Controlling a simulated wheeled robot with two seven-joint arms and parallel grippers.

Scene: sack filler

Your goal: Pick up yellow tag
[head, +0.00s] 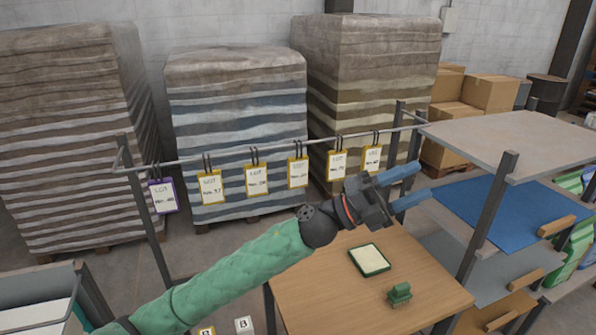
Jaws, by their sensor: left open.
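Several yellow-framed tags hang by black loops from a grey rail (270,156): from left to right, the first yellow tag (210,187), then others (257,180), (297,172), (338,165) and the rightmost yellow tag (371,158). A purple-framed tag (162,196) hangs at the rail's left end. The tags carry small print that is hard to read. My left gripper (418,181) is open and empty, its two blue fingers pointing right, past and lower than the rightmost tag in the picture. My right gripper is out of view.
A wooden table (330,285) below holds a green-framed pad (369,260) and a green stamp-like object (399,294). A grey shelf rack (510,140) with a blue mat (500,217) stands to the right. Wrapped pallet stacks (235,125) stand behind the rail.

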